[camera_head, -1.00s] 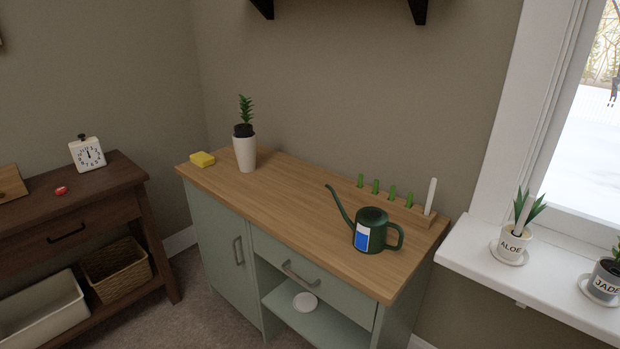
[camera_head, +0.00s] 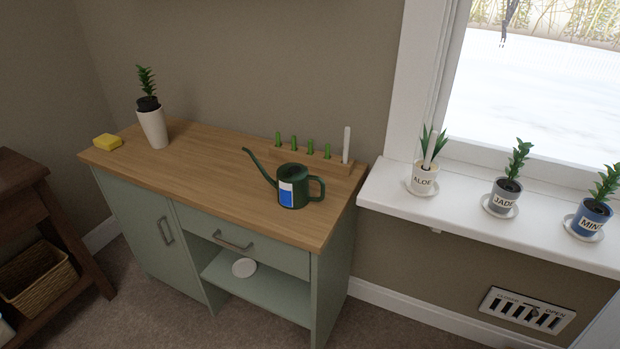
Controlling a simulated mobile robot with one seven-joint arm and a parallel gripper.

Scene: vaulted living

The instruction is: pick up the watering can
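A dark green watering can (camera_head: 293,186) stands upright on the wooden top of a pale green cabinet (camera_head: 190,192), close to its right end. Its long thin spout points up and to the left, its handle is on the right side, and a blue and white label is on its front. My gripper does not show in this view.
On the cabinet top are a white pot with a plant (camera_head: 153,128), a yellow sponge (camera_head: 108,141) and a wooden strip with green pegs (camera_head: 330,164). Labelled pots, including aloe (camera_head: 422,179), line the white windowsill (camera_head: 470,222). A dark table (camera_head: 20,180) stands left.

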